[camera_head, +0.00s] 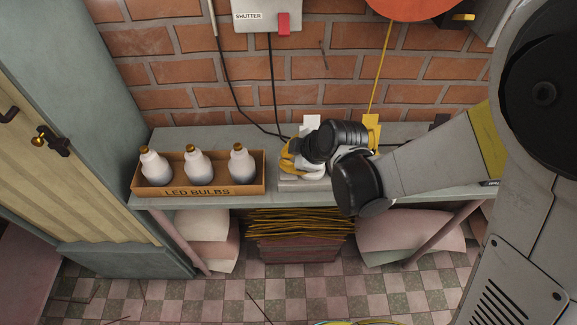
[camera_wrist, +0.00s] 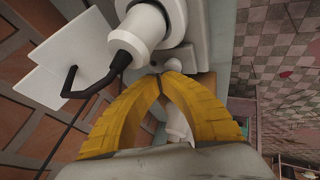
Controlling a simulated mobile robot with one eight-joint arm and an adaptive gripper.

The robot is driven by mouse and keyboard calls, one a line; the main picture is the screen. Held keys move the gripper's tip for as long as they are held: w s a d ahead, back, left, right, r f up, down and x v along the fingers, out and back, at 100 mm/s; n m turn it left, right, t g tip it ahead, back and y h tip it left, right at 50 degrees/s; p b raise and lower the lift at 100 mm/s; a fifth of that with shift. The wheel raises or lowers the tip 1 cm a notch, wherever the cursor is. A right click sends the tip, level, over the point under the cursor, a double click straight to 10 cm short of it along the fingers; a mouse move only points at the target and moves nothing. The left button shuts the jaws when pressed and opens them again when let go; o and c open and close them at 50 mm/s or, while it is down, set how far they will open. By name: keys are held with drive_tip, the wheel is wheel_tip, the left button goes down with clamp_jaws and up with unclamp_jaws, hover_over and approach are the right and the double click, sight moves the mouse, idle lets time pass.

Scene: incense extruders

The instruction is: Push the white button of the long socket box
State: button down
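The long socket box (camera_head: 303,186) lies on the bench, pale grey, mostly covered by my arm in the head view. Its pale body (camera_wrist: 222,32) also shows at the top of the wrist view. My gripper (camera_head: 288,157) is over its left end, with yellow fingers pointing left. In the wrist view the fingertips (camera_wrist: 159,76) meet, with nothing visible between them. A small white rounded part (camera_wrist: 173,65) sits just beyond the tips; it may be the white button, but I cannot tell whether they touch. The button is hidden in the head view.
A white plug with a black cable (camera_wrist: 127,52) and a white tag (camera_wrist: 75,52) is close to the fingers. A yellow tag (camera_head: 371,125) stands right of the wrist. The LED bulbs box (camera_head: 200,190) stands left. The brick wall (camera_head: 340,68) is behind.

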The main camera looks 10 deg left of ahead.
drive_tip(key=shift+f, duration=0.1)
idle(0.3)
drive_tip(key=shift+f+b, duration=0.4)
drive_tip(key=shift+b, duration=0.15)
drive_tip(key=shift+r, duration=0.1)
drive_tip(key=shift+r+p, duration=0.35)
drive_tip(key=shift+r, duration=0.05)
wheel_tip(320, 180, up, 6)
drive_tip(key=p, duration=0.4)
drive_tip(key=shift+p, duration=0.35)
idle(2.5)
